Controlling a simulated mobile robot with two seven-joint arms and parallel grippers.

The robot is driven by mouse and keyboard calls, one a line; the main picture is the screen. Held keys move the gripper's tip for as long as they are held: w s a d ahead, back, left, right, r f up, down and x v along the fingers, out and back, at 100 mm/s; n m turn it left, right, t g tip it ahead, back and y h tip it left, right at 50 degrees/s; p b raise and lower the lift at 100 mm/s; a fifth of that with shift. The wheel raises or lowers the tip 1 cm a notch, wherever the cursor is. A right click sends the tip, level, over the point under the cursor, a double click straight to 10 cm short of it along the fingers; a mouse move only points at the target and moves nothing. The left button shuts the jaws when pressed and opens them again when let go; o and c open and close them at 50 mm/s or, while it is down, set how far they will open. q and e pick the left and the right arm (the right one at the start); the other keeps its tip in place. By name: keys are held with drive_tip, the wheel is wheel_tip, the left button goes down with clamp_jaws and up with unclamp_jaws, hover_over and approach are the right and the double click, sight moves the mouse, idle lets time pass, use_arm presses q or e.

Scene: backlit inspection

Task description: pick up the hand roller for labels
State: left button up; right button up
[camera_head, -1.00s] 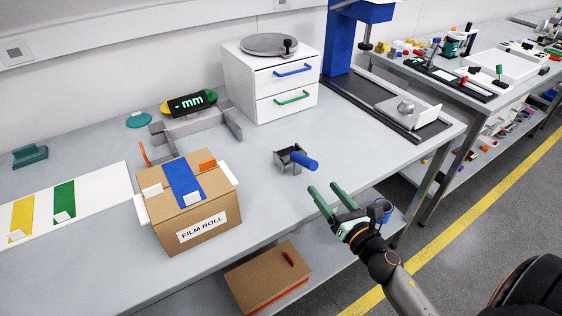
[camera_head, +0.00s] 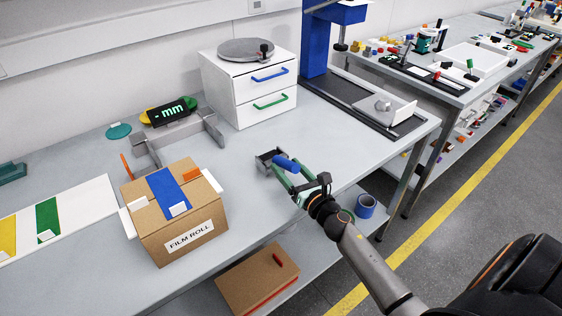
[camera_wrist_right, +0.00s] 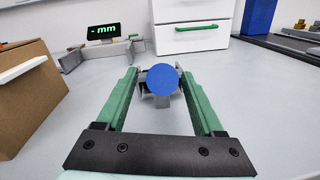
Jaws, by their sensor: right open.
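The hand roller (camera_head: 270,158) lies on the grey bench, with a grey metal frame and a blue cylindrical handle (camera_head: 286,164) pointing toward my right arm. In the right wrist view the round blue handle end (camera_wrist_right: 162,81) faces the camera and hides much of the frame behind it. My right gripper (camera_head: 283,171) has green fingers, one on each side of the handle. In the right wrist view the gripper (camera_wrist_right: 163,88) is open, and gaps show between handle and fingers. My left gripper is in neither view.
A FILM ROLL carton (camera_head: 180,225) stands left of the roller; it also shows in the right wrist view (camera_wrist_right: 25,110). A white drawer unit (camera_head: 245,92) with a turntable stands behind. A grey gauge with a "- mm" display (camera_head: 168,112) is at the back left. The bench right of the roller is clear.

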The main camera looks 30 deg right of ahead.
sight(277, 156)
drive_tip(key=shift+w, duration=1.55)
clamp_jaws()
drive_tip(key=shift+r, duration=0.1)
